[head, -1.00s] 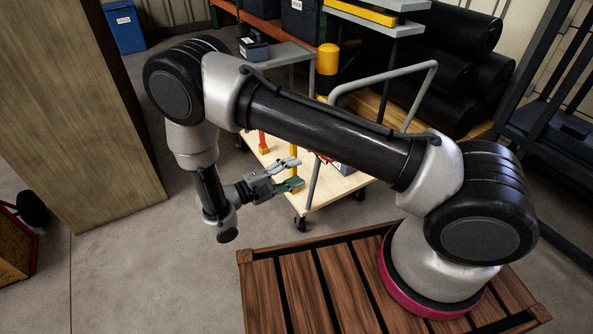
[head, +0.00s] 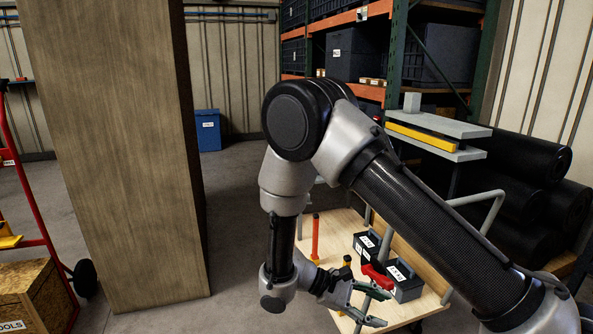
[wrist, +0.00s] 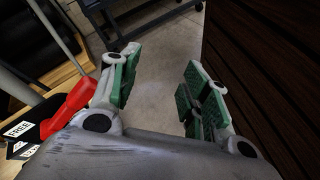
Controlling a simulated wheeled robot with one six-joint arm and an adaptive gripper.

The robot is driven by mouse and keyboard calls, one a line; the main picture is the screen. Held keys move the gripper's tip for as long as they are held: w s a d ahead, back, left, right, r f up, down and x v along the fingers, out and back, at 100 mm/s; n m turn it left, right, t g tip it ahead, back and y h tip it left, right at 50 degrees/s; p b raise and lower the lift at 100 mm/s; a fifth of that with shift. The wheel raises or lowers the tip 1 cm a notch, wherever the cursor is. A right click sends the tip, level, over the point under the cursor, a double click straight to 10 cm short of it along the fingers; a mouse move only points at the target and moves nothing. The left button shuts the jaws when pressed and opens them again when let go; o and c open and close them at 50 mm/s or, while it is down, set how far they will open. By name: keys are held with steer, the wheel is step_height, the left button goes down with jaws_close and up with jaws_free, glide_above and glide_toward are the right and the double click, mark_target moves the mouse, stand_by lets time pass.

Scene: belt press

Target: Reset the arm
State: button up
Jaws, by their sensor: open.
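My gripper (head: 372,304) hangs at the end of my bent arm, low in the head view, in front of a wooden cart. Its jaws are apart. In the wrist view the two green-padded fingers of my gripper (wrist: 160,90) have only bare floor between them, so it is empty. My arm is folded, with its elbow high and its forearm hanging down.
The wooden cart (head: 338,224) carries an orange post (head: 315,236), dark labelled boxes (head: 403,281) and a red item (head: 377,277). A tall wooden panel (head: 120,150) stands left. A press with a yellow bar (head: 422,138) and black rolls (head: 525,165) stand right.

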steer(key=s+d+r+m+t+y, duration=0.2)
steer(key=d+r, duration=0.4)
steer(key=r, duration=0.4)
steer(key=s+d+r+m+t+y, duration=0.2)
steer(key=s+d+r+m+y, duration=0.2)
steer(key=r, duration=0.6)
steer(key=s+d+r+m+t+y, duration=0.2)
steer(key=s+d+r+m+y, duration=0.2)
steer(key=d+r+y, duration=0.3)
step_height(320, 180, up, 4)
steer(key=shift+s+d+f+t, duration=0.2)
steer(key=shift+s+d+t, duration=0.15)
steer(key=shift+s, duration=0.35)
